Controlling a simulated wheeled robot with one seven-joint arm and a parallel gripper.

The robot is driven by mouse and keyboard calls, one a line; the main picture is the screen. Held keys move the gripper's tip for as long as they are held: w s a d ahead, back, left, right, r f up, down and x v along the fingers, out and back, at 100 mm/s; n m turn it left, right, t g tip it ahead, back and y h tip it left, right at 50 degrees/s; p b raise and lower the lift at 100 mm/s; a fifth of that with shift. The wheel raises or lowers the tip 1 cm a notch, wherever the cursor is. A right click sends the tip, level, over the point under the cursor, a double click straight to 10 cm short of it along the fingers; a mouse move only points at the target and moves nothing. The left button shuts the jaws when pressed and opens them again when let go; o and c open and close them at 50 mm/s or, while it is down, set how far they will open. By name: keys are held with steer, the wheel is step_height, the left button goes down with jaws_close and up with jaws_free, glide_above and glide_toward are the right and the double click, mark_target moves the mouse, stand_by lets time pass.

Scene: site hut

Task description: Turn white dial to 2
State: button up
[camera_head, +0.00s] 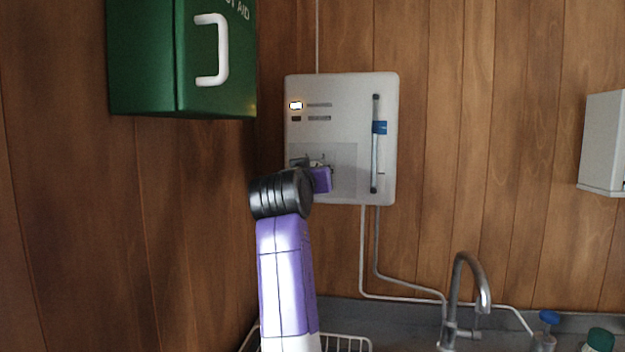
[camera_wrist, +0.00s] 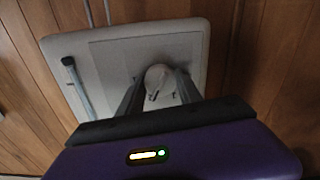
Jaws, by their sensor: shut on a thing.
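The white dial (camera_wrist: 160,80) is on the front of a white wall unit (camera_head: 345,90), in its lower panel. In the wrist view my gripper (camera_wrist: 161,88) has its two dark fingers on either side of the dial, shut on it. A small dark mark shows on the dial, but I cannot read any numbers around it. In the head view my purple and black arm and gripper (camera_head: 318,164) cover most of the dial area. The unit also has a lit indicator (camera_head: 296,105) at upper left and a vertical tube with a blue band (camera_head: 379,128) at right.
A green first aid box (camera_head: 145,60) hangs at upper left, close to my arm. Below are a sink tap (camera_head: 468,290), a white wire rack (camera_head: 345,342) and pipes (camera_head: 385,296) along the wall. A white box (camera_head: 605,145) is at the far right.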

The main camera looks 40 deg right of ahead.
steer(key=shift+f, duration=0.15)
stand_by(0.4)
steer(key=o, duration=1.4)
steer(key=shift+c, duration=0.2)
steer(key=b+v, duration=0.1)
steer(key=v, duration=0.7)
steer(key=shift+b, duration=0.35)
